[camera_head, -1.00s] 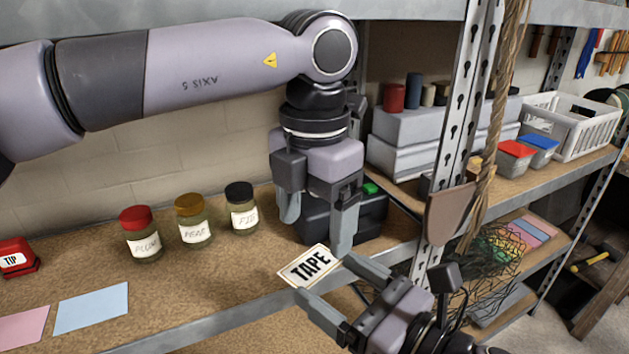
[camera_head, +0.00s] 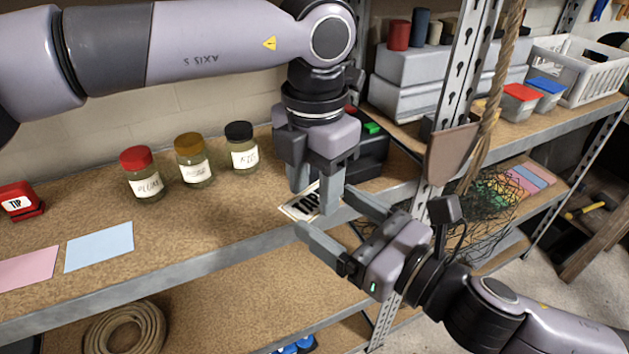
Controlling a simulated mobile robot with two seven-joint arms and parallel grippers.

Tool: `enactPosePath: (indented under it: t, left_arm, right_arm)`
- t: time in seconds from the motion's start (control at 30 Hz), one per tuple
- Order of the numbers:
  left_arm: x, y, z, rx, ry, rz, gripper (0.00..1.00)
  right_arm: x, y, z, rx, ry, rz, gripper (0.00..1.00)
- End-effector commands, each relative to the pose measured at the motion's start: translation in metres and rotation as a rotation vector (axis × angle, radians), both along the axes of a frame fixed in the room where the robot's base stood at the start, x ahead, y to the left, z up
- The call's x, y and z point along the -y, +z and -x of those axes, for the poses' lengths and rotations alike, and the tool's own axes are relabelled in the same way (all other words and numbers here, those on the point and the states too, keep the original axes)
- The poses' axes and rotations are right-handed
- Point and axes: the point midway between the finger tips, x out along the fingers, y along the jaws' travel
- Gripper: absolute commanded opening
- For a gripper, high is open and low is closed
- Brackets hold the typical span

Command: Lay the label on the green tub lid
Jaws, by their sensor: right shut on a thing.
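The white label (camera_head: 298,210) with black print lies near the shelf's front edge, partly hidden by my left gripper. My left gripper (camera_head: 316,197) points down over the label, its fingers apart. My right gripper (camera_head: 323,211) reaches in from the lower right. No green tub lid is clearly seen. A green patch (camera_head: 495,217) shows through dark tangled wire on the lower right shelf; I cannot tell what it is.
Three jars (camera_head: 193,160) stand left of my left gripper. A black box (camera_head: 372,160) with a small green part stands behind it. Tubs with red (camera_head: 521,92) and blue (camera_head: 546,85) lids stand at right.

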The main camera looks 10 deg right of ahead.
Motion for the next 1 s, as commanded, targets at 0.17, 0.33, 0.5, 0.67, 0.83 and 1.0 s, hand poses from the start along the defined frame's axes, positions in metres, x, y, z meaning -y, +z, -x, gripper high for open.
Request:
enactPosePath:
  t: [0.17, 0.33, 0.5, 0.67, 0.83, 1.0]
  left_arm:
    - [0.001, 0.000, 0.002, -0.003, -0.004, 0.002, 0.20]
    - [0.001, 0.000, 0.001, -0.002, -0.003, 0.002, 0.20]
    - [0.001, 0.000, 0.001, -0.002, -0.003, 0.002, 0.20]
    - [0.001, 0.000, 0.001, -0.002, -0.002, 0.001, 0.20]
    - [0.001, 0.000, 0.001, -0.002, -0.002, 0.001, 0.20]
    - [0.001, 0.000, 0.001, -0.002, -0.002, 0.001, 0.20]
  right_arm:
    - [0.000, 0.000, 0.000, -0.001, -0.001, 0.001, 1.00]
    - [0.000, 0.000, 0.000, 0.000, 0.000, 0.000, 1.00]
    - [0.000, 0.007, 0.000, 0.004, 0.000, 0.000, 1.00]
    - [0.000, 0.025, 0.000, 0.006, 0.001, 0.000, 1.00]
    - [0.000, 0.050, 0.000, 0.007, 0.001, 0.001, 1.00]
    - [0.000, 0.073, 0.000, 0.006, 0.001, 0.000, 1.00]
